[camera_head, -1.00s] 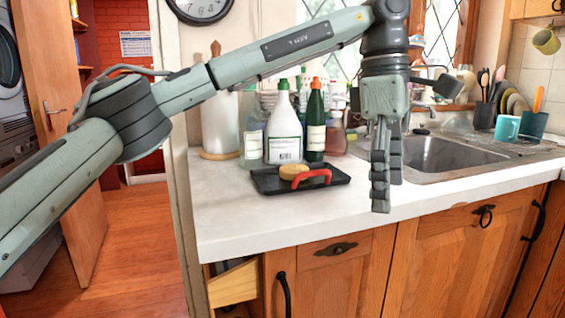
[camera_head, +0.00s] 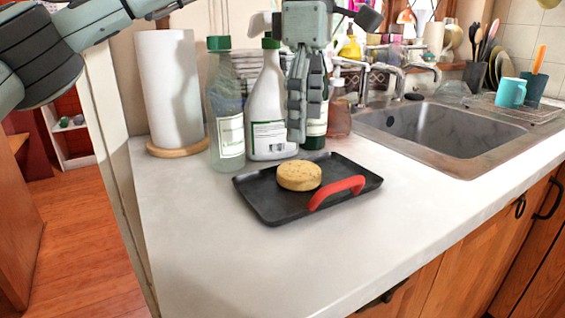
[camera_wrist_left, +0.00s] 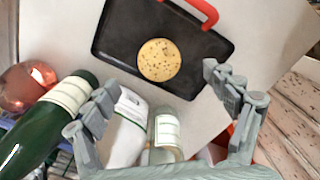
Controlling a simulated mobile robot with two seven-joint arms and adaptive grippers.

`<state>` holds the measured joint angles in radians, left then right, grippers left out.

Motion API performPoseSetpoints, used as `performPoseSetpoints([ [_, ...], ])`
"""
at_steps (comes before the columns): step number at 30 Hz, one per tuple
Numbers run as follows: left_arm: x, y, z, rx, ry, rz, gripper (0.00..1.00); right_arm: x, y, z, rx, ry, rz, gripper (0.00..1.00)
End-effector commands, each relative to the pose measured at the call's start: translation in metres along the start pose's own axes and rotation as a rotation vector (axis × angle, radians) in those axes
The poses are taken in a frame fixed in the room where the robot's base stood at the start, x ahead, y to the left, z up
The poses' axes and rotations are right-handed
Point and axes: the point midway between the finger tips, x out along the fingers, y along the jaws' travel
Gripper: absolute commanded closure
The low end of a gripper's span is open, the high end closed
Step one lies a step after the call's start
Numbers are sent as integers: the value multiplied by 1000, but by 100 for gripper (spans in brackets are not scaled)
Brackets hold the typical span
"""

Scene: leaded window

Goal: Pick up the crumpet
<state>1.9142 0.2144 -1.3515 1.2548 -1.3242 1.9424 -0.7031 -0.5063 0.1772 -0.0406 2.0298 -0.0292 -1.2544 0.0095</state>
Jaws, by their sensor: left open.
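The crumpet (camera_head: 299,175) is a round, pale golden disc lying flat on a black tray (camera_head: 262,208) with a red handle (camera_head: 337,193). In the left wrist view the crumpet (camera_wrist_left: 159,60) sits near the tray's middle, beyond my fingertips. My left gripper (camera_head: 297,138) points down above the back of the tray, in front of the bottles. In the left wrist view my left gripper (camera_wrist_left: 162,92) is open, with its fingers spread wide and nothing between them at the tips. My right gripper does not show in any view.
Behind the tray stand a clear bottle (camera_head: 226,120), a white bottle (camera_head: 267,105), a green bottle (camera_wrist_left: 45,125) and a paper towel roll (camera_head: 170,90). The sink (camera_head: 450,130) lies to the right. The white counter (camera_head: 215,270) is bare in front of the tray.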

Motion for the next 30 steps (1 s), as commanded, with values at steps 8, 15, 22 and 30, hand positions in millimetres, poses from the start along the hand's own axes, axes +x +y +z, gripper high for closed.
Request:
performPoseSetpoints([
  [8,24,0,0,0,1,-2,14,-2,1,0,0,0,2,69],
  [15,48,2,-1,0,2,-2,14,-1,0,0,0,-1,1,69],
  [22,77,3,-1,1,0,0,14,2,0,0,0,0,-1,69],
  [30,78,3,-1,0,0,1,23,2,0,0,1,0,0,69],
])
